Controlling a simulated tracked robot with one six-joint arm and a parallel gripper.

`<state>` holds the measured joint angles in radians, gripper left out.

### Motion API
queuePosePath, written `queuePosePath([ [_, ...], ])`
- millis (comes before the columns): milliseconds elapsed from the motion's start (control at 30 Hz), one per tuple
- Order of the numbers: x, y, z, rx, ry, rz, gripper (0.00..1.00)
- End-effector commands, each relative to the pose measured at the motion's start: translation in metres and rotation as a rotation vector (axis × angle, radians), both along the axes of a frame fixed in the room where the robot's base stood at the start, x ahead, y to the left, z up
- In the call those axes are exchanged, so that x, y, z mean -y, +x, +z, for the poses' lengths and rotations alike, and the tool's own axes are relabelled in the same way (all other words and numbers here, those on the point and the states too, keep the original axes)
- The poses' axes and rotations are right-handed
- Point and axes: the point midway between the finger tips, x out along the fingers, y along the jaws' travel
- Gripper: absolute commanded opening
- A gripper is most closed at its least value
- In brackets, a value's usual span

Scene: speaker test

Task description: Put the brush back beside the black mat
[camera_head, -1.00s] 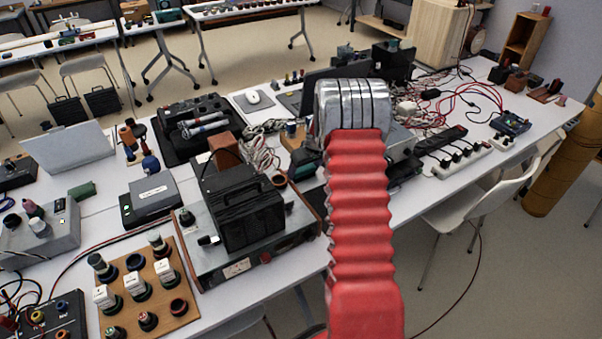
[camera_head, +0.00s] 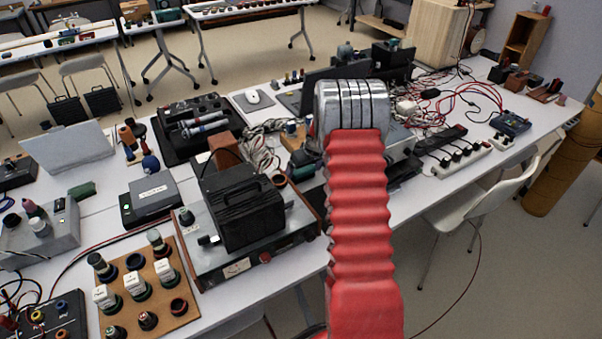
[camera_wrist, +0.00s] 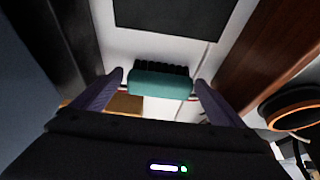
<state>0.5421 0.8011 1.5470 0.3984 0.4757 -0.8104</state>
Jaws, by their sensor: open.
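In the wrist view a brush (camera_wrist: 160,84) with a teal body and black bristles lies on the white table between the two fingers of my gripper (camera_wrist: 159,77). The fingers are open, one on each side of the brush near its ends. Whether either finger touches it cannot be told. The black mat (camera_wrist: 176,15) is at the top of the wrist view, beyond the bristles, with a strip of bare white table between. In the head view my red arm and its metal joint hide my gripper, and I cannot make out the brush.
In the wrist view a brown wooden side (camera_wrist: 262,50) rises at the right, with a dark round, orange-rimmed thing (camera_wrist: 290,108) below it. A dark upright body stands at the left. In the head view a black box unit (camera_head: 240,208) and tangled cables (camera_head: 265,150) crowd the table left of my arm.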

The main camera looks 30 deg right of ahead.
Motion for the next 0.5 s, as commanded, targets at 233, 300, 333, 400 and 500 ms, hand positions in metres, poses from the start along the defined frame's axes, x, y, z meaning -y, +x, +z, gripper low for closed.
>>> queuePosePath([
  [233, 0.0, -0.005, 0.016, 0.002, -0.001, 0.0, 0.93],
  [300, 0.0, -0.008, 0.023, 0.002, -0.001, 0.001, 0.93],
  [333, 0.0, -0.01, 0.027, 0.002, -0.001, 0.001, 0.93],
  [400, -0.001, -0.014, 0.036, 0.002, -0.002, 0.001, 0.93],
  [500, -0.001, -0.019, 0.049, 0.002, -0.002, 0.001, 0.93],
])
